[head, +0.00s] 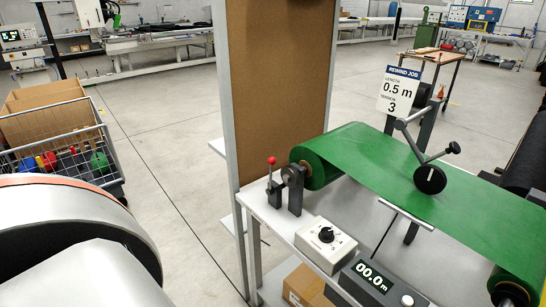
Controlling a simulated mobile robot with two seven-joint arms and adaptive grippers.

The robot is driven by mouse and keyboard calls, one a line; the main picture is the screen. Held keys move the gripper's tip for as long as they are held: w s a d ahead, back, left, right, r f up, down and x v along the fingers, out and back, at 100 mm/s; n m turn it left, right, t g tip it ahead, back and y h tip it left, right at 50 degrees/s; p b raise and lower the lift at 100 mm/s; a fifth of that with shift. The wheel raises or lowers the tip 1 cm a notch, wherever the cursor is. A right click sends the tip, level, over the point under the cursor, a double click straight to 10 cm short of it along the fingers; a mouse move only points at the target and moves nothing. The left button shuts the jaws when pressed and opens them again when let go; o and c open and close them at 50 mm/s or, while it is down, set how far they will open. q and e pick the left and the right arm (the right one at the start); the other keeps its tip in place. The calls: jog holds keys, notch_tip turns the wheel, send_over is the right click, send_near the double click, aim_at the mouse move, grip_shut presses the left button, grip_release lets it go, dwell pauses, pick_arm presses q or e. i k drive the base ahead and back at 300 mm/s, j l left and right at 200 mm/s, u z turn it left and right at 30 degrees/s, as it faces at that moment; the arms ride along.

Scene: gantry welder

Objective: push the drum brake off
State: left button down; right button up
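The likely drum brake is a lever with a red ball knob (271,160), standing upright on the left end of the table (272,216). It is beside a dark bracket (294,190) at the end of the green roll (322,166). I cannot tell from this view whether the brake is on or off. Part of my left arm shows large at the lower left, but its gripper is out of the picture. My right gripper is not in view either.
A control box with a black dial (326,235) and a counter reading 00.0 m (372,280) sit at the table's front. A brown panel in a grey frame (278,80) stands behind the lever. A wire cart (60,140) is at left. Open floor lies between.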

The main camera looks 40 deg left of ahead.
aim_at(272, 160)
jog(key=j+u, duration=0.1)
jog(key=u, duration=0.3)
jog(key=j+u, duration=0.1)
jog(key=u, duration=0.3)
jog(key=k+j+u, duration=0.1)
jog(key=u, duration=0.3)
jog(key=j, duration=0.6)
jog(key=i+j+u, duration=0.1)
jog(key=j, duration=0.45)
jog(key=i+j, duration=0.1)
jog(key=j, duration=0.5)
